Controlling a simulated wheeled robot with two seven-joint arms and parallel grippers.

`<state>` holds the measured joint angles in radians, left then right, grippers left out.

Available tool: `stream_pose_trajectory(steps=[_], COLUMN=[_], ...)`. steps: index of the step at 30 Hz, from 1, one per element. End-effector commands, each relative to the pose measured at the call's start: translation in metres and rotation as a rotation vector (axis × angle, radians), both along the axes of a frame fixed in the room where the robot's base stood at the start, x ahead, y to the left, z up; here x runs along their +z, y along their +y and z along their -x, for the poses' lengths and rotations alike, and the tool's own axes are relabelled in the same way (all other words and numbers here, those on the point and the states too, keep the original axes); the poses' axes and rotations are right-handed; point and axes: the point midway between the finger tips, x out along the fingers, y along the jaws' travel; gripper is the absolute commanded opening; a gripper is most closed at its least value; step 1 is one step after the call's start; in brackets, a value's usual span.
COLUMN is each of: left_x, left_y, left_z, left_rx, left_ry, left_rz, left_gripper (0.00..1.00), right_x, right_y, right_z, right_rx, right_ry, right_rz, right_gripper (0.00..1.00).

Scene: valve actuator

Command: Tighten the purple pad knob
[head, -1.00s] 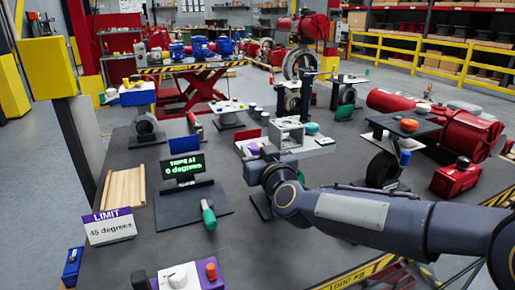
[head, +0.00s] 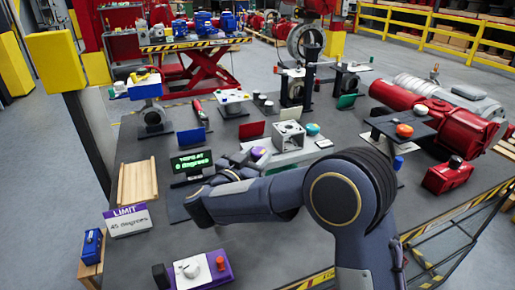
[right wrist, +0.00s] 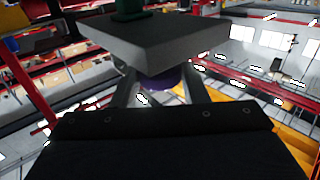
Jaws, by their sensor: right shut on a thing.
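My right gripper (head: 247,157) reaches in behind my forearm at mid-table, with a small purple knob (head: 258,153) at its tip. In the right wrist view the same gripper (right wrist: 163,88) has its fingers on both sides of the purple knob (right wrist: 165,80), shut on it. The knob lies against a grey plate (right wrist: 155,40), which has a green part (right wrist: 130,10) on its opposite face. The display (head: 191,162) reads "trips at 0 degrees". The limit sign (head: 128,220) reads 45 degrees. My left gripper is out of view.
A purple and white panel (head: 205,281) with knobs stands at the front. A wooden rack (head: 137,182) is at the left. A grey housing (head: 288,136) stands behind the gripper. A dark raised plate with an orange knob (head: 404,131) and a red cylinder (head: 455,130) are at the right.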

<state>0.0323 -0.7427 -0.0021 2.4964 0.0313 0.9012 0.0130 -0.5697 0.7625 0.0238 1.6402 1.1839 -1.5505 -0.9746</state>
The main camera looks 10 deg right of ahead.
Motion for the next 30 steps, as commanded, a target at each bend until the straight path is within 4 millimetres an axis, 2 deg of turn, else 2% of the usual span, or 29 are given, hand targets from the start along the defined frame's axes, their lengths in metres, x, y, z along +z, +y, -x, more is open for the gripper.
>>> stream_pose_trajectory(steps=[3, 15, 24, 30], left_x=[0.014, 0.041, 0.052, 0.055], left_y=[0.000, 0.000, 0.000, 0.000], left_z=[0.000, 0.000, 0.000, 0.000], left_rx=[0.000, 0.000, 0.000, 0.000], left_ry=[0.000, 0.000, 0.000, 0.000], left_rz=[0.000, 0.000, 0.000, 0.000], left_gripper=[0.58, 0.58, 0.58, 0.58], right_x=[0.003, 0.001, 0.001, 0.000], right_y=[0.003, 0.005, 0.005, 0.005], right_z=[-0.002, -0.007, -0.009, -0.010], right_rx=[-0.110, -0.458, -0.618, -0.666], right_ry=[0.001, 0.001, -0.002, -0.002], right_rz=[0.002, -0.001, -0.002, -0.001], right_gripper=[0.17, 0.17, 0.17, 0.17])
